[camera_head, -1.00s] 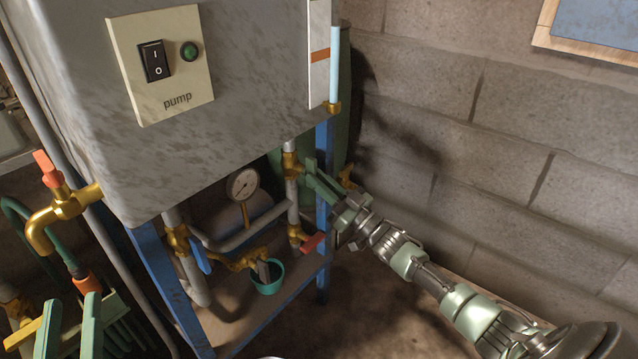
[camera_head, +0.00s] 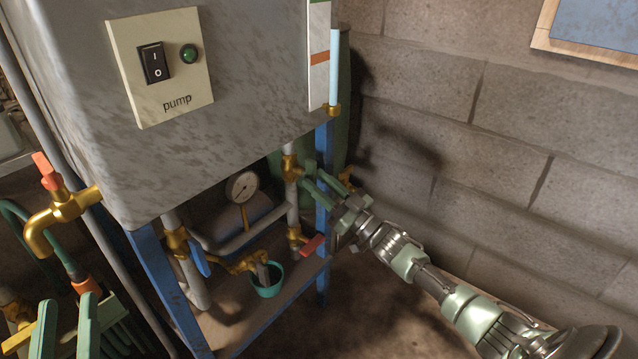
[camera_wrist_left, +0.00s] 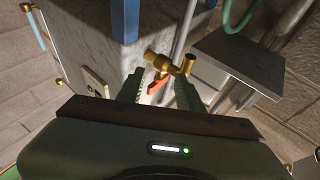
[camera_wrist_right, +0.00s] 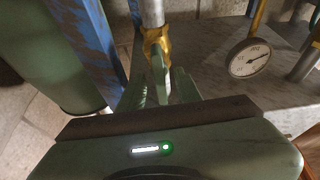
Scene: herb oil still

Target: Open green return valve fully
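The green return valve is a brass fitting (camera_head: 291,168) on the vertical pipe under the grey tank, with a short green handle (camera_head: 310,168). In the right wrist view the brass body (camera_wrist_right: 156,42) is at top centre, and its green handle (camera_wrist_right: 159,74) points toward my fingers. My right gripper (camera_head: 312,186) is at this handle. Its fingers (camera_wrist_right: 160,88) are apart, one to each side of the handle's end; I cannot tell if they touch it. My left gripper (camera_head: 66,325) is open and empty at the lower left, below a brass tap (camera_head: 62,207) with a red handle.
A blue frame leg (camera_head: 324,215) stands close beside my right gripper. A block wall (camera_head: 480,150) rises at the right.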

